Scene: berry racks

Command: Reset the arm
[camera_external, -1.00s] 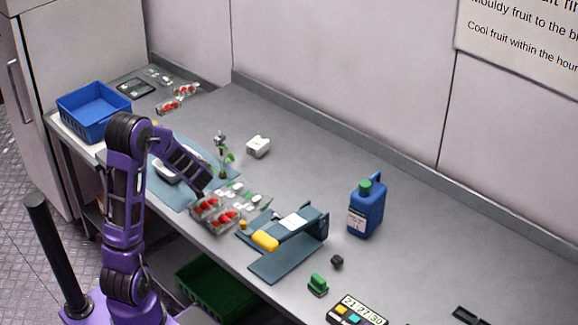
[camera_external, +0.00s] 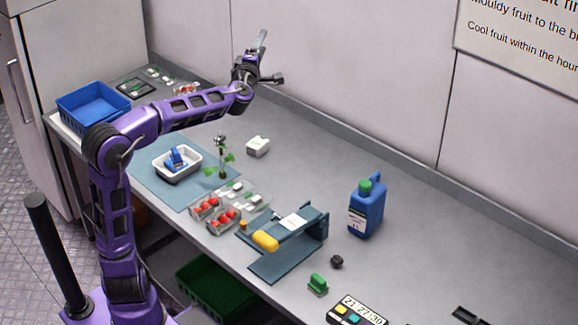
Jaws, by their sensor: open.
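My gripper (camera_external: 271,60) is raised above the back of the counter, near the wall, at the end of my outstretched purple arm. Its two fingers are spread apart, with nothing between them. It touches nothing that I can see. My arm passes above the left part of the counter and hides some of what lies behind it.
Below stand a white tray (camera_external: 196,174) with a blue item, a small plant (camera_external: 222,172), punnets of red berries (camera_external: 224,221) and a white box (camera_external: 258,146). A blue crate (camera_external: 75,98) is at left, a blue jug (camera_external: 366,212) at right. The counter's back middle (camera_external: 330,155) is clear.

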